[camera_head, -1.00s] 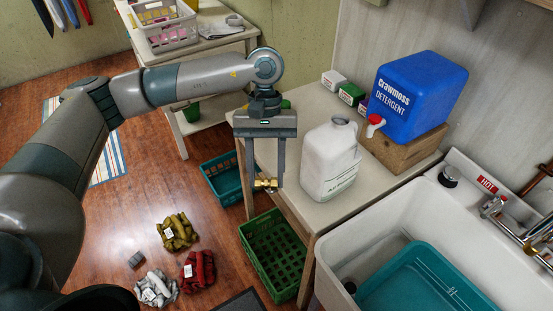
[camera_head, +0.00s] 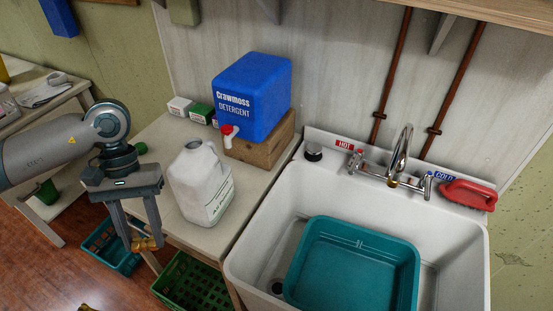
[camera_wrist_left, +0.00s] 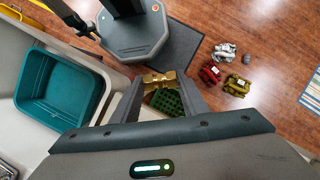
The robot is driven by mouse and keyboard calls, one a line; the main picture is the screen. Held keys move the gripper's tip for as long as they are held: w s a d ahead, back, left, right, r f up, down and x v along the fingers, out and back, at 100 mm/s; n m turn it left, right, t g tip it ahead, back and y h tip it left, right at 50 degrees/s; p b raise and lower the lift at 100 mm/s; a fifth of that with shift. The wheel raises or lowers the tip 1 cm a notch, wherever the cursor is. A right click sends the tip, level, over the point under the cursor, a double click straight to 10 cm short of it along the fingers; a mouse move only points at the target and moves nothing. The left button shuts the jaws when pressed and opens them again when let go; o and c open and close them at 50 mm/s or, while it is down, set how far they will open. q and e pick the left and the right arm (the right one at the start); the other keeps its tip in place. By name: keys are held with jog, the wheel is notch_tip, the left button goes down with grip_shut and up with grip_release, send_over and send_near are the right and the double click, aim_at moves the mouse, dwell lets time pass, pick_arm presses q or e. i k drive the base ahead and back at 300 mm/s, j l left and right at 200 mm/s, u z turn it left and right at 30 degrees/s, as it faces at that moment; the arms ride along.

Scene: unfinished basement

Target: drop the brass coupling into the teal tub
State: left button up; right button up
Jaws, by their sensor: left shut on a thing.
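My left gripper (camera_head: 144,243) is shut on the brass coupling (camera_head: 149,244), holding it in the air in front of the bench edge, left of the white jug. In the left wrist view the coupling (camera_wrist_left: 160,79) sits between the two fingertips, above the green crate. The teal tub (camera_head: 352,265) stands inside the white sink, at the lower right of the head view, well to the right of the gripper. It also shows at the left of the left wrist view (camera_wrist_left: 62,92). The tub looks empty. My right gripper is not in view.
The white jug (camera_head: 203,185) stands on the bench between gripper and sink. The blue detergent container (camera_head: 252,97) rests on a wooden block behind it. The sink (camera_head: 455,225) has a tap (camera_head: 401,155) at its back. A green crate (camera_head: 192,286) is below.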

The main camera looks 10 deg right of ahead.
aim_at(342, 285)
jog(key=z, duration=1.2)
jog(key=k+l, duration=0.2)
jog(key=l, duration=0.15)
jog(key=k+l, duration=0.2)
jog(key=l, duration=0.15)
jog(key=i, duration=0.5)
jog(key=j+u, duration=0.05)
